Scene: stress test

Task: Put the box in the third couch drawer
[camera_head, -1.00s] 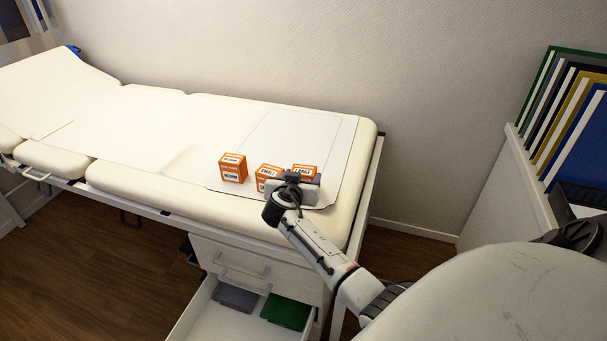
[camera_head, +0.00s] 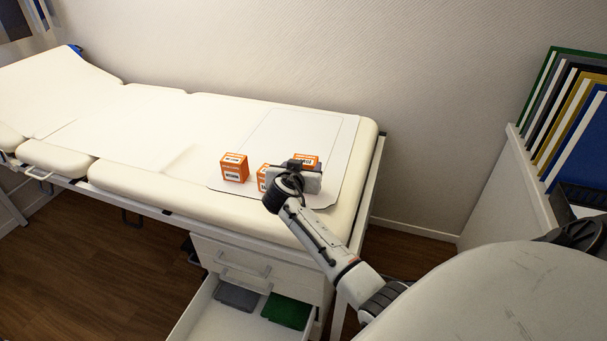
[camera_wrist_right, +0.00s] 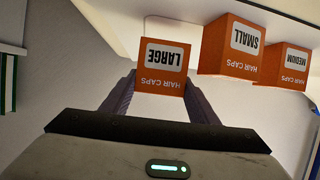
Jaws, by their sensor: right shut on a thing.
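Three orange and white hair caps boxes are at the couch's (camera_head: 130,113) near right end. The box labelled LARGE (camera_wrist_right: 162,68) is between the fingers of my right gripper (camera_head: 301,166), which is shut on it. In the head view, only the top of this LARGE box (camera_head: 307,158) shows behind the gripper. The MEDIUM box (camera_head: 234,168) stands on the couch to the left. The SMALL box (camera_head: 263,176) is between them, partly hidden by the gripper. The lowest couch drawer (camera_head: 192,313) is open below, with two closed drawers (camera_head: 244,262) above it. My left gripper is out of view.
The open drawer holds a grey insert (camera_head: 237,297) and a green insert (camera_head: 287,311), with bare white floor in front. A white sheet (camera_head: 297,125) lies under the boxes. Binders (camera_head: 566,120) stand on a white cabinet at the right.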

